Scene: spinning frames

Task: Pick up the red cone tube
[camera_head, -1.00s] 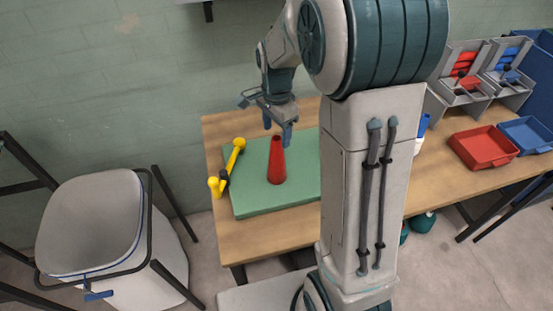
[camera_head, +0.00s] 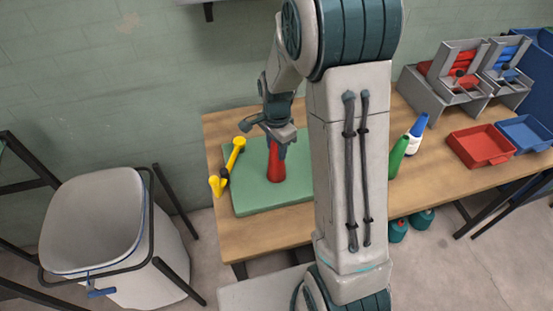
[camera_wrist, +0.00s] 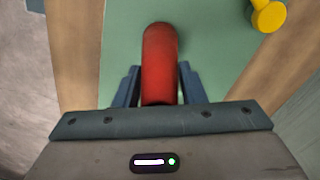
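The red cone tube (camera_head: 275,164) stands upright on the green mat (camera_head: 245,200) on the wooden table. My gripper (camera_head: 277,148) is lowered over the upper part of the tube and hides its tip in the head view. In the wrist view, the red tube (camera_wrist: 160,62) lies between the two blue fingers of my gripper (camera_wrist: 156,88). A narrow gap shows between the fingers and the tube, so the fingers look open around it.
Red (camera_head: 480,147) and blue (camera_head: 525,133) trays sit farther right. A grey bin (camera_head: 95,225) stands left of the table.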

